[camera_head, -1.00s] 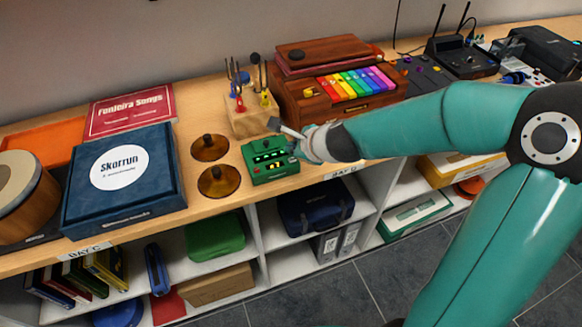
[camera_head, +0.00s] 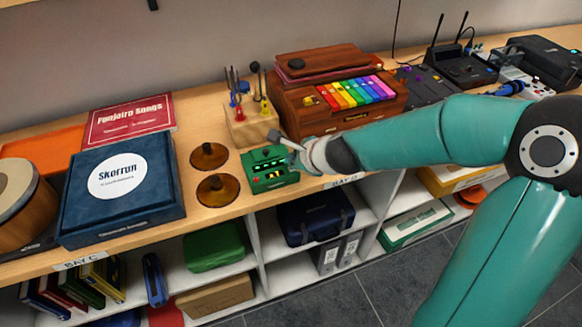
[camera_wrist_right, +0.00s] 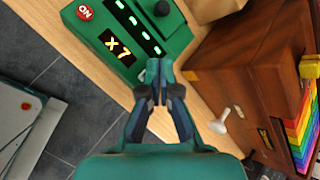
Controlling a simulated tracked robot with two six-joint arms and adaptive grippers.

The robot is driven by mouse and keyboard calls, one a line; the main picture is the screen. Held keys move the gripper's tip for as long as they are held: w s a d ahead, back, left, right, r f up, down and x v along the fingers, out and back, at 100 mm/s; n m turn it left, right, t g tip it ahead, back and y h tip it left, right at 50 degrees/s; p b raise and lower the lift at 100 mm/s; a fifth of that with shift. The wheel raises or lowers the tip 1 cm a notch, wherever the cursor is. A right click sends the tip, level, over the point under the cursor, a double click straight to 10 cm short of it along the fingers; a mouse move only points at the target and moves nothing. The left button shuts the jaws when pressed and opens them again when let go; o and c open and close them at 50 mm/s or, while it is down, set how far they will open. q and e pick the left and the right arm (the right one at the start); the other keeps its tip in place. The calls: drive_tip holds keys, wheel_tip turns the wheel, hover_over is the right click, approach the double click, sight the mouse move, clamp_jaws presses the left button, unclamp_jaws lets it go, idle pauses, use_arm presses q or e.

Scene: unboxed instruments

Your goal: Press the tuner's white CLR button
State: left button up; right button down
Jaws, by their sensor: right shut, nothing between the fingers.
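The tuner (camera_head: 267,181) is a small green box with lit green displays near the table's front edge. In the right wrist view the tuner (camera_wrist_right: 178,48) shows a red ON button, a black knob and a yellow "x7" readout. My right gripper (camera_head: 276,136) is shut and empty, over the tuner's right side. Its fingertips (camera_wrist_right: 157,66) lie in front of the tuner's edge beside the readout; I cannot tell whether they touch. My left gripper is out of view.
Two bronze discs (camera_head: 217,189) lie left of the tuner. A wooden block with tools (camera_head: 250,127) stands behind it. A wooden box with rainbow keys (camera_head: 300,116) is to the right. A blue Skorrun box (camera_head: 120,225) lies further left. Shelves are below the tabletop.

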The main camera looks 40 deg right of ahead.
drive_tip(key=shift+f, duration=0.15)
idle(0.4)
drive_tip(key=shift+f+b, duration=0.25)
drive_tip(key=shift+b, duration=0.15)
drive_tip(key=shift+f, duration=0.15)
idle(0.3)
drive_tip(key=shift+r+p, duration=0.5)
drive_tip(key=shift+r, duration=0.15)
wheel_tip(320, 180, up, 6)
drive_tip(key=p, duration=0.6)
idle(0.7)
